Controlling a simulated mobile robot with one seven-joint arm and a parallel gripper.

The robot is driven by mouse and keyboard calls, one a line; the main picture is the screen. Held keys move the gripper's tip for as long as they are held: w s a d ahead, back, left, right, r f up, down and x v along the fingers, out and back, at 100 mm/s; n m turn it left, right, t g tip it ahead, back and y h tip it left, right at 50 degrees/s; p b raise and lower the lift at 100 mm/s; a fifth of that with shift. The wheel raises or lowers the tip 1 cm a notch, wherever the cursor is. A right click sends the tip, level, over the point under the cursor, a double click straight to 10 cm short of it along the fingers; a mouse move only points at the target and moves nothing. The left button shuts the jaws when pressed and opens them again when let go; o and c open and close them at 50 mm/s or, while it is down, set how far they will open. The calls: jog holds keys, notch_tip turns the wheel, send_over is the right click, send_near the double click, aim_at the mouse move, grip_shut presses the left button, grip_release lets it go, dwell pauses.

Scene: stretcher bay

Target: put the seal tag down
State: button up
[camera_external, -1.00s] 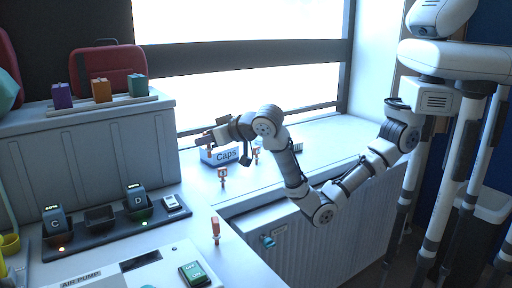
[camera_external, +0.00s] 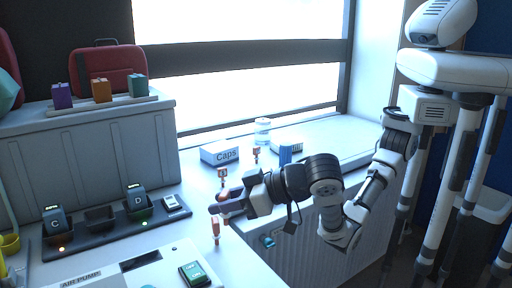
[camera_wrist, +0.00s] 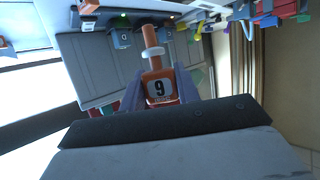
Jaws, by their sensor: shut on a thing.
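The seal tag (camera_wrist: 160,88) is orange with a white band and a black 9 on a white label. In the wrist view it sits between the two fingers of my gripper (camera_wrist: 160,92), which is shut on it. In the external view my gripper (camera_external: 226,202) is over the counter corner, between two other orange-and-white tags. One tag (camera_external: 223,177) stands behind it and another tag (camera_external: 216,230) stands in front. The held tag is mostly hidden there by the fingers; whether it touches the counter cannot be told.
A third tag (camera_external: 256,155) stands farther back by the Caps box (camera_external: 220,152). A clear jar (camera_external: 262,131) and a blue item (camera_external: 285,154) are near the window. The charger strip (camera_external: 100,236) and air pump (camera_external: 135,272) lie left. Some counter behind the gripper is bare.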

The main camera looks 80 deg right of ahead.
notch_tip(320, 180, down, 13)
jog(key=shift+f+p, duration=0.2)
jog(key=shift+p, duration=1.05)
jog(key=shift+f, duration=0.15)
jog(key=o, duration=0.7)
jog(key=shift+c, duration=0.2)
